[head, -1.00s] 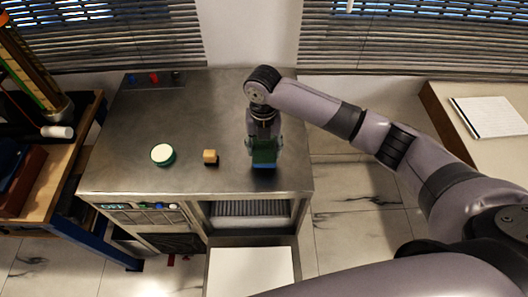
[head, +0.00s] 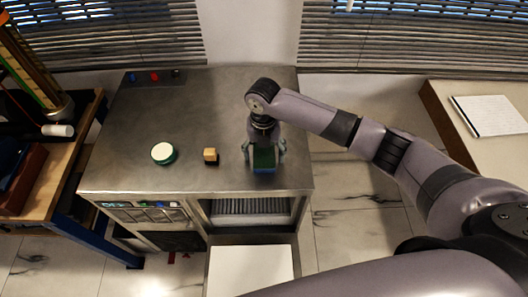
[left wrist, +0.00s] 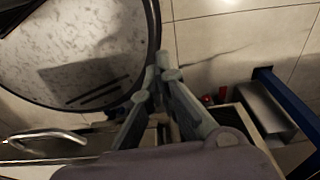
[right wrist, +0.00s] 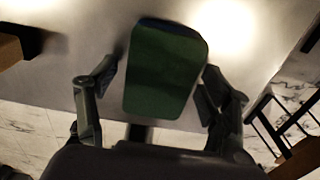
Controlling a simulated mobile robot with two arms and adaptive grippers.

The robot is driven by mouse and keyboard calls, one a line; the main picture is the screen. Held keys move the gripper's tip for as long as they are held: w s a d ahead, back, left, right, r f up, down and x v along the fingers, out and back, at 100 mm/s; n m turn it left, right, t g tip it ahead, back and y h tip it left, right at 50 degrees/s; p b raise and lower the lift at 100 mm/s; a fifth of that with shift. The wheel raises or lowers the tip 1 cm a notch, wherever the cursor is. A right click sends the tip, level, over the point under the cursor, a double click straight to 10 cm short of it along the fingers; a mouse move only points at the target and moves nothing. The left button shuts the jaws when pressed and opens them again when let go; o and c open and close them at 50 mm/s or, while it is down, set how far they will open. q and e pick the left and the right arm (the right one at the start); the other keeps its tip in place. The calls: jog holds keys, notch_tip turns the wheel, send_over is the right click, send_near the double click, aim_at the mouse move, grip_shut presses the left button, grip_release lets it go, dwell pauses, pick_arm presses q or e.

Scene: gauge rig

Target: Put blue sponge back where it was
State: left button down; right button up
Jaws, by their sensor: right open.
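The blue sponge (head: 264,160) has a green top face and a blue edge. It sits on the steel cabinet top near its front right part. In the right wrist view the sponge (right wrist: 166,70) shows its green face, with a strip of blue at the far end. My right gripper (head: 265,152) is over the sponge with its fingers spread. In the right wrist view one finger stands on each side of the sponge, apart from it. My left gripper (left wrist: 168,75) shows only in the left wrist view, with its fingertips together and nothing visible between them.
On the steel cabinet top (head: 130,150), left of the sponge, are a small wooden block (head: 210,156) and a round green-and-white disc (head: 163,154). Colored buttons (head: 154,78) line its back left. A notepad (head: 488,116) lies on the right table. The middle of the cabinet top is clear.

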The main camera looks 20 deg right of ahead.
aim_at(263, 153)
notch_tip(263, 153, up, 12)
jog(key=b, duration=0.2)
jog(key=shift+w+r, duration=0.15)
dwell(0.4)
dwell(0.4)
